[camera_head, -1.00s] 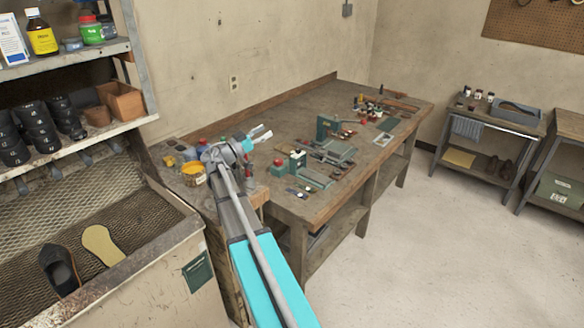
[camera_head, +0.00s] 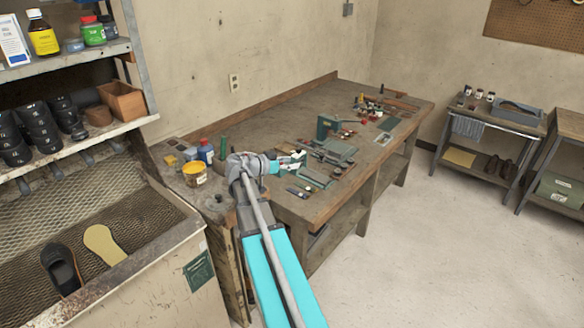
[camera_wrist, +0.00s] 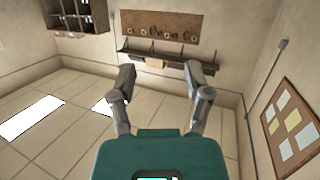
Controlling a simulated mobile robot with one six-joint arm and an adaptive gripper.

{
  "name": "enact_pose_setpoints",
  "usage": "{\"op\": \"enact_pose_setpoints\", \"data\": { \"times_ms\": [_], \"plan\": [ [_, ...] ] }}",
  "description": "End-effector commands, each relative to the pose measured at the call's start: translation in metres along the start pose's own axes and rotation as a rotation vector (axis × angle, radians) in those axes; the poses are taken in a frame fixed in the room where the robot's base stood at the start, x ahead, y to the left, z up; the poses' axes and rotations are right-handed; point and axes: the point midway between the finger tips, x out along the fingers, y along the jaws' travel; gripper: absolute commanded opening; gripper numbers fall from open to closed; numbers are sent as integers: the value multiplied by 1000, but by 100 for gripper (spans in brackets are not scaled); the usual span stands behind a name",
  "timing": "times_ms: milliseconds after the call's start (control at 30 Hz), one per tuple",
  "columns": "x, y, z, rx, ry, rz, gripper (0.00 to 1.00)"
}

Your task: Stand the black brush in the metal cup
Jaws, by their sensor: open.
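My gripper (camera_head: 290,161) is over the near left part of the workbench (camera_head: 262,112), beside the small green tools there. The wrist view shows my gripper (camera_wrist: 165,78) open, with nothing between its fingers. I cannot make out the black brush or the metal cup for certain in either view. They may be among the small items on the bench or hidden behind my arm.
A yellow can (camera_head: 194,173), a blue bottle (camera_head: 205,152) and a green bottle (camera_head: 222,147) stand at the bench's left end. A green machine (camera_head: 328,126) and several small tools lie mid-bench. A shelf (camera_head: 70,148) is at left.

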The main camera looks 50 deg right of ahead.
Motion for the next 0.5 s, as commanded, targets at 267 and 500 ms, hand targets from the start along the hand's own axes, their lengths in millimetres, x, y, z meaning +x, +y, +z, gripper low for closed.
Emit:
{"op": "enact_pose_setpoints", "data": {
  "times_ms": [267, 500],
  "plan": [
    [5, 9, 11, -10, -67, -5, 63],
    [6, 9, 12, -11, -72, -5, 63]
  ]
}}
